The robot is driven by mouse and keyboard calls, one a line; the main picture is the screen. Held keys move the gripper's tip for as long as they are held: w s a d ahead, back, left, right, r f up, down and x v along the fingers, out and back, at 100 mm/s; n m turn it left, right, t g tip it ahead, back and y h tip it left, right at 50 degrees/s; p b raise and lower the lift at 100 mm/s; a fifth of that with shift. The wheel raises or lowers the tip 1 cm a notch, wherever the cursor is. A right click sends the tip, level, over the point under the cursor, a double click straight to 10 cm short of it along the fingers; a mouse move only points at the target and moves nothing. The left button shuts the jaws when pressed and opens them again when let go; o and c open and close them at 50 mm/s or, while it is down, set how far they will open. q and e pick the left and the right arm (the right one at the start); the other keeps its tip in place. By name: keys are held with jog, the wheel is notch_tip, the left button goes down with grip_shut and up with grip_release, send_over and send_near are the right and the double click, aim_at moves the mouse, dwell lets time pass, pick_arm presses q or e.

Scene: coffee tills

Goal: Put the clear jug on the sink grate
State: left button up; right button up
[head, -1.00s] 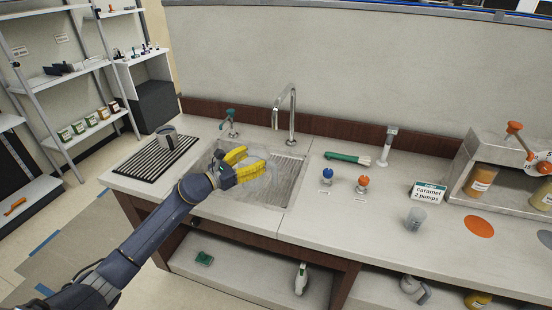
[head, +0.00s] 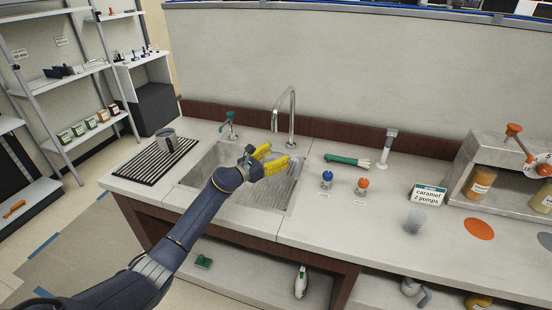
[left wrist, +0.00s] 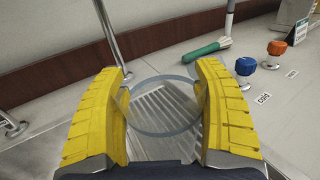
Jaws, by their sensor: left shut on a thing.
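The clear jug (left wrist: 162,106) is between the yellow fingers of my left gripper (left wrist: 162,85) in the left wrist view. Its round see-through rim shows there. My left gripper (head: 275,160) is shut on the jug over the right part of the sink in the head view. The jug is hard to make out in the head view. The ribbed metal sink grate (head: 284,194) lies at the right side of the sink, below and beside the gripper. Its ribs show through the jug in the left wrist view. I cannot tell the jug's height above the grate. My right gripper is not in view.
A tall faucet (head: 291,115) stands behind the sink, close to the gripper. A grey cup (head: 166,139) stands on a black slatted mat (head: 150,165) at left. A green-handled brush (head: 345,159), blue knob (head: 326,178) and orange knob (head: 362,184) are right of the sink.

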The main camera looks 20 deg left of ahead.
pick_arm(q)
jog(key=shift+f, duration=0.55)
jog(key=shift+f, duration=0.1)
jog(key=o, duration=1.6)
jog(key=v, duration=1.2)
